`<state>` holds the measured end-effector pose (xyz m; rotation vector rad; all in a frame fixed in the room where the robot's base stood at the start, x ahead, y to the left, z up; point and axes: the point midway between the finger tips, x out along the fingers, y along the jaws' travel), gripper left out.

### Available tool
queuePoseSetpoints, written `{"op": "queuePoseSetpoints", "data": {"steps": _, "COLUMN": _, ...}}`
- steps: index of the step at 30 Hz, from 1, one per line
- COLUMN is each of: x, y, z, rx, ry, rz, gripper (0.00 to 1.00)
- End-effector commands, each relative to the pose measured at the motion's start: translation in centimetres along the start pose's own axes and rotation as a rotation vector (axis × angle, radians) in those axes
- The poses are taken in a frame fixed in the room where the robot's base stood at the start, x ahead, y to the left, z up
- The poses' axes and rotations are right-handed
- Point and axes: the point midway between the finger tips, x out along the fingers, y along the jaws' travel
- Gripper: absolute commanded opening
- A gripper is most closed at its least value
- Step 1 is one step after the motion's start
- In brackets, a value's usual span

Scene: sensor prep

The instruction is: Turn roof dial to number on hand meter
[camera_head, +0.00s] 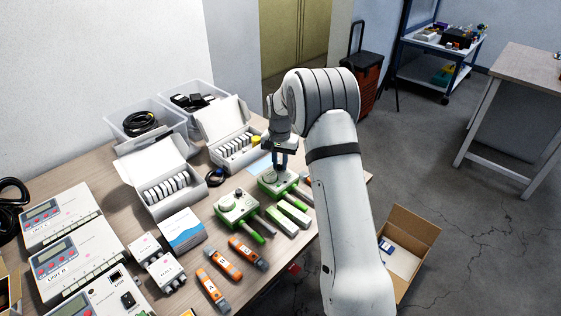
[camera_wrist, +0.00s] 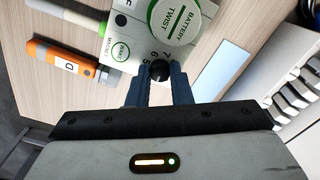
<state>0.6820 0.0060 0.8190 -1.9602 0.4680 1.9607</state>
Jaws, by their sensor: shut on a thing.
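The green-and-white sensor unit (camera_head: 275,184) stands on the table under my gripper (camera_head: 281,164). In the wrist view the unit's white top (camera_wrist: 128,42) shows a round "BATTERY TWIST" cap, a green button and printed numbers, 7, 6 and 5 among them. My gripper (camera_wrist: 159,74) is shut on the small black dial (camera_wrist: 159,68), one blue finger on each side. The dial's pointer and setting cannot be made out. Orange hand meters (camera_head: 247,252) lie in front; one marked D (camera_wrist: 55,57) shows in the wrist view. No meter number is readable.
A second green-and-white unit (camera_head: 238,208) stands close left. Open white boxes (camera_head: 164,183) and clear bins (camera_head: 150,126) are behind. Control units (camera_head: 75,245) fill the left side. A cardboard box (camera_head: 412,232) is on the floor at right.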

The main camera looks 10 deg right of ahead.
Motion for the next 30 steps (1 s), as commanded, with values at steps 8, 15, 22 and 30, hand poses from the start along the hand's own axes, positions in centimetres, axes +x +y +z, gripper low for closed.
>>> {"op": "queuePoseSetpoints", "data": {"steps": 8, "x": -0.03, "y": -0.01, "z": 0.01, "rx": 0.261, "ry": 0.0, "rz": 0.0, "gripper": 0.0}}
{"op": "queuePoseSetpoints", "data": {"steps": 15, "x": -0.03, "y": -0.01, "z": 0.0, "rx": 0.485, "ry": 0.0, "rz": 0.0, "gripper": 0.0}}
{"op": "queuePoseSetpoints", "data": {"steps": 22, "x": -0.03, "y": 0.0, "z": 0.0, "rx": 0.666, "ry": 0.0, "rz": 0.0, "gripper": 0.0}}
{"op": "queuePoseSetpoints", "data": {"steps": 30, "x": -0.02, "y": 0.01, "z": -0.01, "rx": 0.805, "ry": 0.0, "rz": 0.0, "gripper": 0.0}}
